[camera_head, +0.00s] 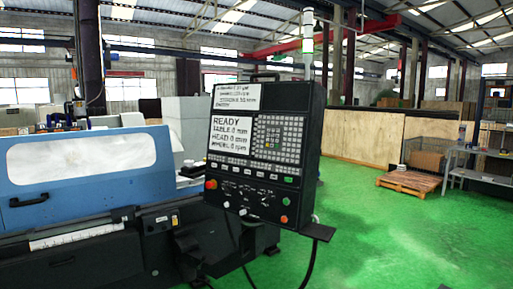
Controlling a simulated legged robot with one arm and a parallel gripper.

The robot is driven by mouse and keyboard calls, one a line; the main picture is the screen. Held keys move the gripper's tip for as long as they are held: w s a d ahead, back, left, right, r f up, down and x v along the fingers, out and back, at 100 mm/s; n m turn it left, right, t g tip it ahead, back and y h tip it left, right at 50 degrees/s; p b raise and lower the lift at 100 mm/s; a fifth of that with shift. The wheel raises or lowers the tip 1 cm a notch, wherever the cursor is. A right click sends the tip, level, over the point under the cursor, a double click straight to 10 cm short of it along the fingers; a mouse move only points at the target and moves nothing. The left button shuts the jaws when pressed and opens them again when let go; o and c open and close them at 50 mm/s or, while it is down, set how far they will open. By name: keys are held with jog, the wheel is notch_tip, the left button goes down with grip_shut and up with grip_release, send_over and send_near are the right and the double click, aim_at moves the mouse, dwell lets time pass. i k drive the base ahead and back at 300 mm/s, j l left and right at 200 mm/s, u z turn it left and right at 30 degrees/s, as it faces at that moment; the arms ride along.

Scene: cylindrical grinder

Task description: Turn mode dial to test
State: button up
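The black control panel (262,150) of the grinder stands upright in the middle of the head view. Its screen (231,140) reads READY with several value lines below. A grid of small keys (277,138) lies right of the screen. The lower panel carries a row of small dials and switches (245,192) with white markings, an orange-red button (211,184) at the left and a red button (284,219) at lower right. The mode dial cannot be told apart from the other small controls at this size. My gripper is not in view.
The blue grinder cover (90,165) with a window and handle fills the left. A small black shelf (318,232) juts from the panel's lower right. Green floor (380,240) is clear to the right, with a wooden pallet (409,182) and grey shelving (485,165) farther back.

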aim_at(228, 188)
jog(key=i+j, duration=0.2)
jog(key=j, duration=0.15)
jog(key=i+j, duration=0.2)
jog(key=i+j+z, duration=0.1)
jog(key=i+j, duration=0.15)
jog(key=j, duration=0.2)
jog(key=i+j, duration=0.15)
jog(key=j, duration=0.2)
jog(key=i+j, duration=0.2)
jog(key=j, duration=0.15)
jog(key=i+j+z, duration=0.1)
jog(key=j, duration=0.25)
jog(key=i+j, duration=0.5)
jog(key=j, duration=0.25)
jog(key=l+z, duration=0.05)
